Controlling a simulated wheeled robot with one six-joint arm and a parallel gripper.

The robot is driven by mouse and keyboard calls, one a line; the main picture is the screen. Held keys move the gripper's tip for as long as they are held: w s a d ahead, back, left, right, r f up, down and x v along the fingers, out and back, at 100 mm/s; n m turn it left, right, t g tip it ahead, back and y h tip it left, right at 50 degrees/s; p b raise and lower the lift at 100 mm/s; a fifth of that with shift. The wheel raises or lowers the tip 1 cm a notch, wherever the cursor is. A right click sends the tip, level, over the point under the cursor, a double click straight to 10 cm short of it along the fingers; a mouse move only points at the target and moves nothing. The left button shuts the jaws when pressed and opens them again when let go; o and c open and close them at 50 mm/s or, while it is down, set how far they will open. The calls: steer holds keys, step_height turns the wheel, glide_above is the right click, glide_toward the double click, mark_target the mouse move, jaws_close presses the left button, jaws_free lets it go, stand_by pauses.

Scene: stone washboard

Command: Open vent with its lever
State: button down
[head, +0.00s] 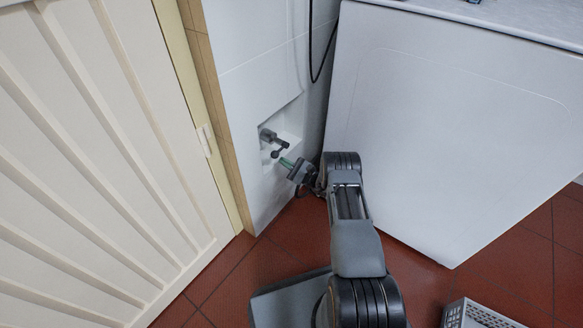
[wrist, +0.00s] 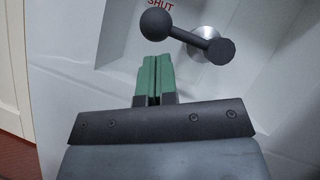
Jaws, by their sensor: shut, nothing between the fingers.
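The vent lever (wrist: 190,38) is a dark grey bar with a round ball knob (wrist: 156,24) at its left end and a silver hub behind its right part. It sits in a white wall recess, below red lettering that reads SHUT. In the head view the lever (head: 273,139) shows small in the recess, with a dark ball low beside it. My gripper (wrist: 153,66) has green fingers, shut and empty, pointing at the lever just below the knob. A small gap appears between fingertips and knob. In the head view my gripper (head: 286,162) is at the recess's lower right.
A large white panel (head: 440,120) stands close to the right of my arm. A cream ribbed door (head: 90,170) is at the left. A dark cable (head: 314,70) hangs on the wall above. A grey basket (head: 478,315) is on the red tile floor (head: 420,280).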

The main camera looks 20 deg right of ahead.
steer(key=shift+a+r, duration=0.35)
steer(key=shift+r, duration=0.2)
